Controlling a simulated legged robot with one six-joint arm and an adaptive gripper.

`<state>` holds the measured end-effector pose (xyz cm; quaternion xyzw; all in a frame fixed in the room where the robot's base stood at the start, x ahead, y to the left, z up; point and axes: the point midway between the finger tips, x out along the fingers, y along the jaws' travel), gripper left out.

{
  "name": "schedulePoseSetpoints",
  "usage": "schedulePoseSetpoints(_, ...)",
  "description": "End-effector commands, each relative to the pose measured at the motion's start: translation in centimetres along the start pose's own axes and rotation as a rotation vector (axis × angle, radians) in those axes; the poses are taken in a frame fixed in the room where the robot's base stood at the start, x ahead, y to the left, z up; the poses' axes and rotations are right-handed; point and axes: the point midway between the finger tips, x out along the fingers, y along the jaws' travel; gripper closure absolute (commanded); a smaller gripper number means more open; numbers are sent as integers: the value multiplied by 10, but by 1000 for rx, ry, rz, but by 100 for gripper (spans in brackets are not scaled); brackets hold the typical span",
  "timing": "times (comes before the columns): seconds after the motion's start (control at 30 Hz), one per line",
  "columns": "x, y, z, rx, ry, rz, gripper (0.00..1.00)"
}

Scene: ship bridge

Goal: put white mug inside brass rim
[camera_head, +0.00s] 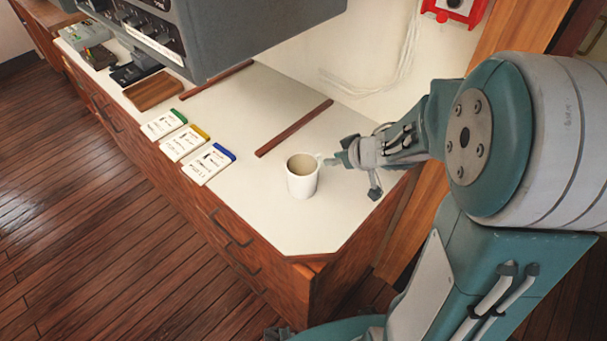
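The white mug (302,181) stands upright on the white counter top, near its right end. Its inside looks beige, and its handle side faces my gripper. My gripper (354,177) is just right of the mug, with its fingers spread apart. One fingertip is close to the mug's handle; I cannot tell whether it touches. The other finger points down toward the counter, with nothing seen between them. I cannot make out a brass rim in this view.
Three labelled cards with green, yellow and blue edges (208,165) lie left of the mug. Two dark wooden strips (294,128) cross the counter. The counter's front right is clear.

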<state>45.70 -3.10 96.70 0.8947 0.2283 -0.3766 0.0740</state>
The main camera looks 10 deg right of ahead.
Motion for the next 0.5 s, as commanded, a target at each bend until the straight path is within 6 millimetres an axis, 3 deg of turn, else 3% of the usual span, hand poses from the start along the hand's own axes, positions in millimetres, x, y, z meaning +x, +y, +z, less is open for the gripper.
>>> schedulePoseSetpoints(0.33, 32, 0, 0, -1, 0, 0, 67)
schedulePoseSetpoints(0.5, 58, 0, 0, -1, -1, 0, 67)
